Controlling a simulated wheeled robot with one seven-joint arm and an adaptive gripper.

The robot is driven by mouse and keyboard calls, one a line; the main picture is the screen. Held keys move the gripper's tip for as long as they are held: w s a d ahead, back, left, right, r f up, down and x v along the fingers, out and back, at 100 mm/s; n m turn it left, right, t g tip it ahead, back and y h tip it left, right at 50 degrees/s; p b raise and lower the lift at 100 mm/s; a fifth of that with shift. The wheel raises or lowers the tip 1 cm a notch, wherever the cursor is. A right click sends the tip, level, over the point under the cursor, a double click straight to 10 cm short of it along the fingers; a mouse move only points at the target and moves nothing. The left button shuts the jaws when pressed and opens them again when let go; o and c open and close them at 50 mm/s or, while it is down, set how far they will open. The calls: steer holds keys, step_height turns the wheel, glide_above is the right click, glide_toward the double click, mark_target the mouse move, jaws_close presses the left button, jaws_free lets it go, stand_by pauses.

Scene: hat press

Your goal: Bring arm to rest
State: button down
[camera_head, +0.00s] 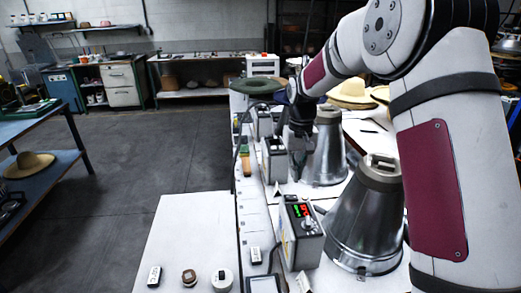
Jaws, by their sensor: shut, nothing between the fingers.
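My arm reaches in from the right edge and bends over at the top, with its end hanging down above the row of presses. My gripper (297,172) is dark, points down and is small in this view. It looks shut and empty. It is between a grey control box (275,158) on its left and the farther metal press cone (328,150) on its right. Whether it touches either one I cannot tell. My forearm hides part of the bench behind it.
A nearer metal cone (365,225) and a control box with a lit display (300,235) stand in front. Straw hats (352,95) and a green hat (258,86) lie farther back. A white table (185,235) holds small items. The floor (140,150) at left is clear.

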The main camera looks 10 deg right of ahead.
steer(key=s+r+t, duration=0.3)
steer(key=s+r, duration=1.2)
steer(key=s, duration=0.1)
steer(key=s+t, duration=0.2)
steer(key=s, duration=1.6)
steer(key=shift+s+r, duration=0.15)
steer(key=shift+r, duration=0.1)
